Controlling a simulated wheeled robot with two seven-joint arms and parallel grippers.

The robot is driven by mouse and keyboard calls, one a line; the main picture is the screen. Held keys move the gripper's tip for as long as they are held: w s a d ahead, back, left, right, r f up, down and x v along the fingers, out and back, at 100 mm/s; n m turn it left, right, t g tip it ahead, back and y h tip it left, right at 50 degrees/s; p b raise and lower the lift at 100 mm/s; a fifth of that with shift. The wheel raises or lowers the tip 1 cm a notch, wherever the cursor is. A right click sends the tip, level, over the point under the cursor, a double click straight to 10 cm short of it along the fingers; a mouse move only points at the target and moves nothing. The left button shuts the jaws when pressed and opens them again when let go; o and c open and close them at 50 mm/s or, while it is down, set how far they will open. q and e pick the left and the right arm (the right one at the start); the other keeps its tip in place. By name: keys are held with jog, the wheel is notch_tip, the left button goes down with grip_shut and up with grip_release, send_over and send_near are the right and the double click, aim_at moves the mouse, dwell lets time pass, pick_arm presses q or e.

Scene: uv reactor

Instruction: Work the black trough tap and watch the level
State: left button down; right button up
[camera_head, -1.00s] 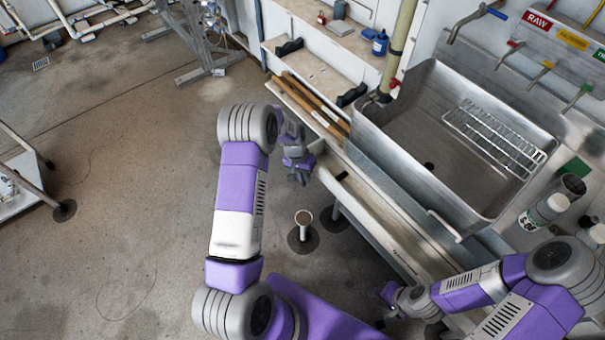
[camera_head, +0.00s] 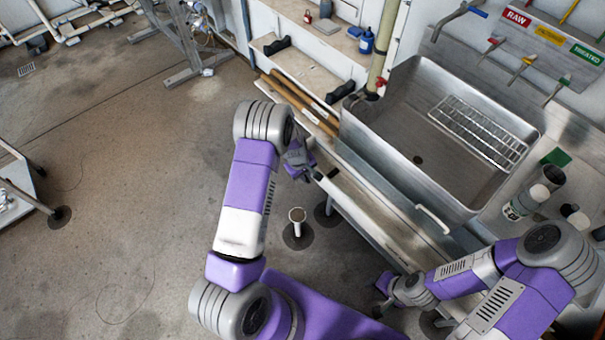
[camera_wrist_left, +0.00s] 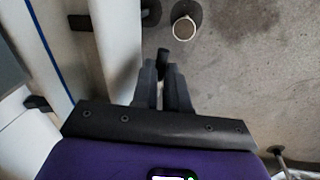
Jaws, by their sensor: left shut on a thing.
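The black tap (camera_head: 332,173) sits at the near left end of the long pale trough (camera_head: 372,213), below the steel sink. My left gripper (camera_head: 316,174) is at this tap. In the left wrist view its fingers (camera_wrist_left: 163,75) are close together around a short dark piece (camera_wrist_left: 163,57), which looks like the tap's handle. The fingers hide most of the tap. No liquid level can be made out inside the trough. My right gripper (camera_head: 381,294) hangs low beside the trough's near end; its fingers are too small to read.
A white standpipe (camera_head: 297,215) with a brown top rises from the floor below the tap. The steel sink (camera_head: 385,155) holds a wire rack (camera_head: 478,132). Bottles and a dark cup (camera_head: 550,176) stand at right.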

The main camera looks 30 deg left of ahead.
pick_arm(q)
jog(key=shift+w+d+n, duration=0.1)
jog(key=shift+w+n, duration=0.1)
jog(key=shift+n, duration=0.5)
jog(key=c, duration=1.1)
grip_release()
jog(key=shift+c, duration=0.2)
